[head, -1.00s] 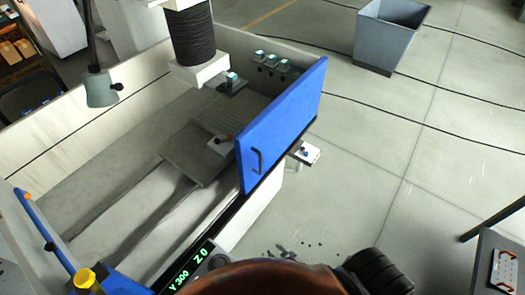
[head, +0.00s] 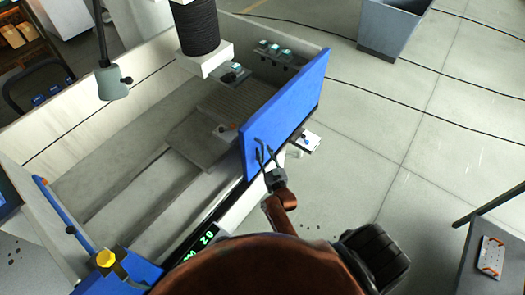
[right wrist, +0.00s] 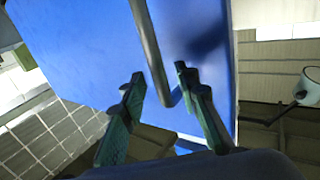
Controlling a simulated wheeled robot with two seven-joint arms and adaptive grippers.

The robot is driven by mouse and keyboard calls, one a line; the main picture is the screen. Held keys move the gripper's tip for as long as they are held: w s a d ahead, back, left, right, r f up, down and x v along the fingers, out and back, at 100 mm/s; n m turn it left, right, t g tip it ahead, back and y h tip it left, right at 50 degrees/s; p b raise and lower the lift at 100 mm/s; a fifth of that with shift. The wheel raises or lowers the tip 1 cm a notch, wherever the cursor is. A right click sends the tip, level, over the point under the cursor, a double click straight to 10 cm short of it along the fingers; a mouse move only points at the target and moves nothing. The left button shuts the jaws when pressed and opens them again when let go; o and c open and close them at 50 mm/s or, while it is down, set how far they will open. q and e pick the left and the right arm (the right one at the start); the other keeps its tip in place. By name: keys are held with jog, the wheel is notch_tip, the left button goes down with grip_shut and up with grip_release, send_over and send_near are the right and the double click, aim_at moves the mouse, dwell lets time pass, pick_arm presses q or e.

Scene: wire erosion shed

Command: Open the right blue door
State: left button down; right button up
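The right blue door (head: 292,103) stands upright along the front of the pale machine tank (head: 75,185). A dark bar handle (right wrist: 149,48) is on its face; in the head view the handle is hard to tell apart from my fingers. My right gripper (head: 265,152) is at the handle, near the door's lower left part. In the right wrist view my right gripper (right wrist: 160,74) is open, with one finger on each side of the handle's lower end. A gap shows on both sides, so it is not gripping.
A black column (head: 203,28) hangs over the tank, with a grey lamp (head: 113,82) to its left. A grey bin (head: 390,25) and a dark table (head: 470,265) stand right. The floor between is clear.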

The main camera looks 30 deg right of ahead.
jog(key=shift+w+d+b, duration=0.25)
jog(key=shift+w+b, duration=0.05)
jog(key=shift+w, duration=0.8)
jog(key=shift+c, duration=0.7)
grip_shut()
